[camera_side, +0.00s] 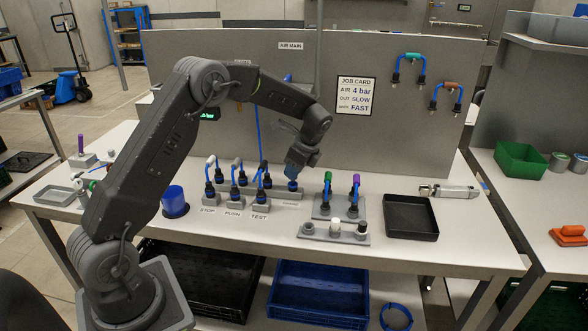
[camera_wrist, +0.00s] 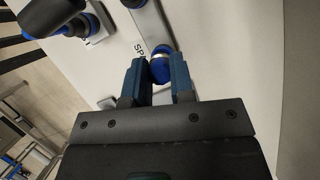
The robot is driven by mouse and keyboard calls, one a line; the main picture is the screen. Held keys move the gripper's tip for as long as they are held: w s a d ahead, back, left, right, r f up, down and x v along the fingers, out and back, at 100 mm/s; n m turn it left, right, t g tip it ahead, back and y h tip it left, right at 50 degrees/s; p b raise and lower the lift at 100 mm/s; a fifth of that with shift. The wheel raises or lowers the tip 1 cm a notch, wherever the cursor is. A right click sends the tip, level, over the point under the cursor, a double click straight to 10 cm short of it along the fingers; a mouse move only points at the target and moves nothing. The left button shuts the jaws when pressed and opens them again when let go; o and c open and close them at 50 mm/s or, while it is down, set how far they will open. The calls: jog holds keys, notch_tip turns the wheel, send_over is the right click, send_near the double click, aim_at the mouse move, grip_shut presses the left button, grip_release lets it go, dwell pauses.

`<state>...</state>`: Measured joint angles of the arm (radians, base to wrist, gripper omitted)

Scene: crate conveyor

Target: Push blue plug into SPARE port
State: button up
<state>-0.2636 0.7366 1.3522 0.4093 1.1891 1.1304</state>
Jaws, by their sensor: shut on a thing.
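My gripper (camera_wrist: 160,80) points down and is shut on the blue plug (camera_wrist: 160,71), which sits between its two blue-grey fingers. In the side view my gripper (camera_side: 292,174) is over a small grey port block (camera_side: 289,196) in the middle of the bench. A blue collar (camera_side: 292,186) shows right under the fingers, at the top of that block. In the wrist view a label starting "SP" lies beside the block (camera_wrist: 150,22), partly hidden by a finger. The plug is lined up with the port, but I cannot tell how deep it sits.
A grey plate (camera_side: 318,210) with green and purple plugs is on the right, before a black tray (camera_side: 411,232). The panel (camera_side: 370,140) rises behind.

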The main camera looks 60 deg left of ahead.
jog(key=shift+f, duration=0.8)
dwell(0.4)
jog(key=o, duration=1)
jog(key=shift+c, duration=0.2)
jog(key=shift+o, duration=0.5)
jog(key=o, duration=0.5)
jog(key=shift+c, duration=0.2)
jog(key=shift+r, duration=3.05)
